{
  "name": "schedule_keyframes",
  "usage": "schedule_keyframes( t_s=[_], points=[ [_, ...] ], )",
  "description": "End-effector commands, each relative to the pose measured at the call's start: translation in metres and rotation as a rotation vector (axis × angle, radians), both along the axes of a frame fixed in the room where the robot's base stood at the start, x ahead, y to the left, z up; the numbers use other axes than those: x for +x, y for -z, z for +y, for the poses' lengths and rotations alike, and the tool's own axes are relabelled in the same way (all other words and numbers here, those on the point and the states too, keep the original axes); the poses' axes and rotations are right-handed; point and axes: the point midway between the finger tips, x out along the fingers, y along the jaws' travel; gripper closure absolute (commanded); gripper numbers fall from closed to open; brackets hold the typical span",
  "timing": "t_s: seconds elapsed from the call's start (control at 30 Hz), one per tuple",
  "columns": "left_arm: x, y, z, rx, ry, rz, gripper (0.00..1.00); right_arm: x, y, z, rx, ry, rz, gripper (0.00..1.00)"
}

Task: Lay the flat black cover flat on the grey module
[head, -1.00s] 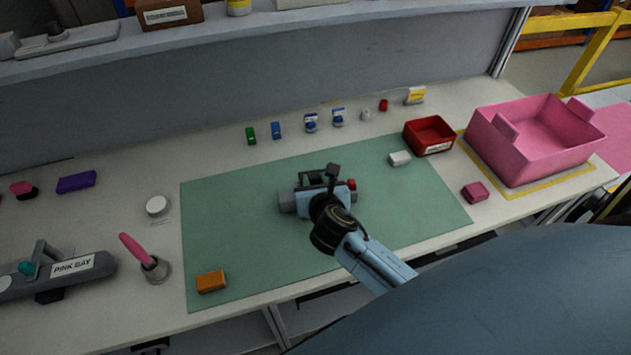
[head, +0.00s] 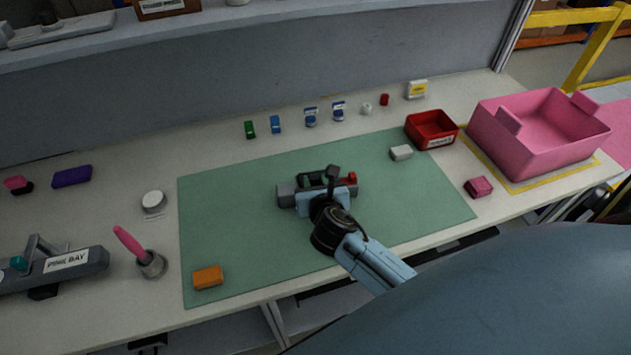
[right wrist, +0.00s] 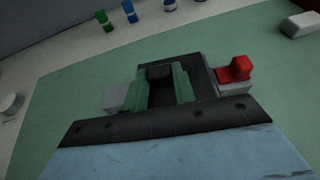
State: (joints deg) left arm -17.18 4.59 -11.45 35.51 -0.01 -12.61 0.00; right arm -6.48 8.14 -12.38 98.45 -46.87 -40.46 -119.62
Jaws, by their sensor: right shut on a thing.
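The grey module (head: 286,195) lies on the green mat, partly hidden by my right gripper. It also shows in the right wrist view as a grey block (right wrist: 116,96) at the left, and grey shows under a red block at the right. My right gripper (head: 318,181) is over the module, with two green fingers (right wrist: 158,88) shut on a dark piece, which I take to be the flat black cover (right wrist: 160,72). Dark surface also shows right of the fingers; I cannot tell whether it is cover or module, or whether the cover touches the module. My left gripper is out of view.
An orange block (head: 208,277) lies at the mat's front left and a white block (head: 401,153) at its back right. A red bin (head: 431,130) and a pink crate (head: 540,135) stand at the right. The mat around the module is clear.

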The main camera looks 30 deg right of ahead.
Motion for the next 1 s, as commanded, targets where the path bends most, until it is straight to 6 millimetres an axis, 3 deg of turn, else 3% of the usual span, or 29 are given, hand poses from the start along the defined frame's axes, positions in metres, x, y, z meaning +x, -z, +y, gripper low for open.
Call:
schedule_keyframes(
  t_s=[0.93, 0.97, 1.0],
  points=[
    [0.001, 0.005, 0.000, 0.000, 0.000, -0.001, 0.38, 0.000, 0.013, 0.000, -0.001, 0.000, -0.001, 0.96],
    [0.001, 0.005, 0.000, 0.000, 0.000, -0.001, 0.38, 0.000, 0.013, 0.000, -0.001, 0.000, -0.001, 0.72],
    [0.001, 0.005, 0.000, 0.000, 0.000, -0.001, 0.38, 0.000, 0.013, 0.000, -0.001, 0.000, -0.001, 0.67]
  ],
)
